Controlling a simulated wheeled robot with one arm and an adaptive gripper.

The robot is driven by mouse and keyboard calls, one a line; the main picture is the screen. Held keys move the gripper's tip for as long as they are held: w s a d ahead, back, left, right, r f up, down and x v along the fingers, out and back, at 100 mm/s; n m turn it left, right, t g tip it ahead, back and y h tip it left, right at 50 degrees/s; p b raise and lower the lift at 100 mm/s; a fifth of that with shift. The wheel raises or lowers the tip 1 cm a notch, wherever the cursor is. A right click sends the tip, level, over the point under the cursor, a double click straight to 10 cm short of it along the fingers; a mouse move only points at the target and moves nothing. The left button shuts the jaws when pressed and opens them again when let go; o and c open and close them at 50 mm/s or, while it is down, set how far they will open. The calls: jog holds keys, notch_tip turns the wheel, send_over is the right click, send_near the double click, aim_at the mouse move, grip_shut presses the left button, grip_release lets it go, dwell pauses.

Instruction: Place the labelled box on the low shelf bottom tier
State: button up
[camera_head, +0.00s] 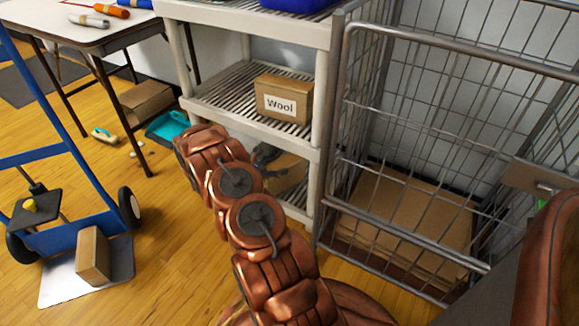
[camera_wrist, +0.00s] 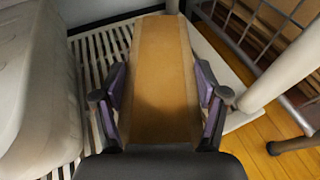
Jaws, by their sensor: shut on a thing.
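My gripper (camera_wrist: 160,100) is shut on a plain brown cardboard box (camera_wrist: 165,60), with a dark-and-purple finger on each side. No label shows on the faces in view. In the head view the held box (camera_head: 290,176) is at the bottom tier of the pale shelf unit (camera_head: 300,212), partly hidden by my arm. The slatted tier (camera_wrist: 90,50) lies beneath it in the wrist view; I cannot tell whether the box touches it. A cardboard box labelled "Wool" (camera_head: 283,100) sits on the middle tier.
A wire cage cart (camera_head: 350,110) holding flat cardboard (camera_head: 410,215) stands close on the right. A pale rounded thing (camera_wrist: 35,90) is left of the held box. A blue hand truck (camera_head: 75,230) with a small box (camera_head: 93,255) stands at left. A teal dustpan (camera_head: 168,125) lies behind.

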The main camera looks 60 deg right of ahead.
aim_at(287, 161)
jog(key=d, duration=0.1)
jog(key=s+d, duration=0.1)
jog(key=d, duration=0.1)
jog(key=d+b, duration=0.1)
jog(key=shift+s+d+f, duration=0.1)
jog(key=shift+s+d, duration=0.1)
jog(key=shift+s, duration=0.15)
jog(key=shift+f+b, duration=0.5)
jog(key=shift+w+f, duration=0.15)
jog(key=shift+f, duration=0.05)
jog(key=shift+r, duration=0.1)
jog(key=shift+d, duration=0.1)
jog(key=o, duration=1.8)
